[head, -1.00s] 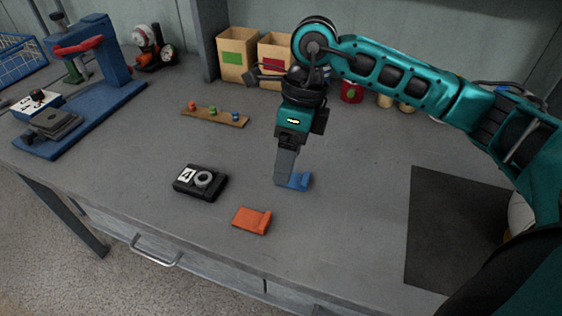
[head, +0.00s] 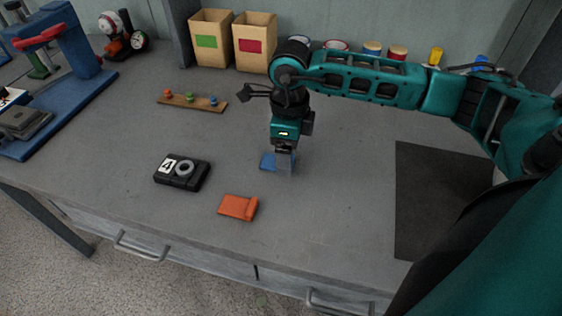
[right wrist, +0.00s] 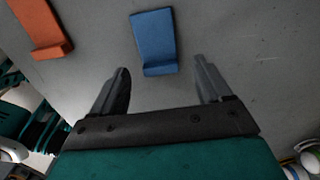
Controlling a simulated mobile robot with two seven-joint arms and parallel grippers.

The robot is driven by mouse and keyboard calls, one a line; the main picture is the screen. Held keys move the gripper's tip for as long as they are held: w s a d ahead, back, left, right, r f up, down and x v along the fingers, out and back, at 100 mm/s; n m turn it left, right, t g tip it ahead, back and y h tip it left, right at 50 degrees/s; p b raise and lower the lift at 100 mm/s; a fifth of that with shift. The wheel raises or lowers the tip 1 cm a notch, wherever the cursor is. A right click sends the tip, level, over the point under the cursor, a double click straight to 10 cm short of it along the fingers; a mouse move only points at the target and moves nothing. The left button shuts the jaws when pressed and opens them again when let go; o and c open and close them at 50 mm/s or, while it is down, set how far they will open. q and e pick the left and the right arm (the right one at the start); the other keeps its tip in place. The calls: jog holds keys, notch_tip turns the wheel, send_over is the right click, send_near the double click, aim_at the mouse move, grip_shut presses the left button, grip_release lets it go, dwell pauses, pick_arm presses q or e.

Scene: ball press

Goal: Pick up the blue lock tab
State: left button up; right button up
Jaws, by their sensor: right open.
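The blue lock tab (head: 267,161) lies flat on the grey table in the head view, partly hidden by my right gripper (head: 285,168). In the right wrist view the blue tab (right wrist: 154,38) lies just ahead of the right gripper (right wrist: 161,68), with its raised lip nearest and roughly between the lines of the two fingers. The right fingers are open, with nothing held between them. An orange tab (head: 238,207) of similar shape lies closer to the table's front edge and also shows in the right wrist view (right wrist: 42,25). My left gripper is not in view.
A black block marked 4 with a grey ring (head: 182,172) stands left of the tabs. Behind is a wooden strip with coloured knobs (head: 192,102). A blue press (head: 62,75) stands far left, bins (head: 211,40) at the back, a dark mat (head: 440,200) at right.

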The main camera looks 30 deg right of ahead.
notch_tip(320, 180, down, 2)
jog(key=c, duration=1.1)
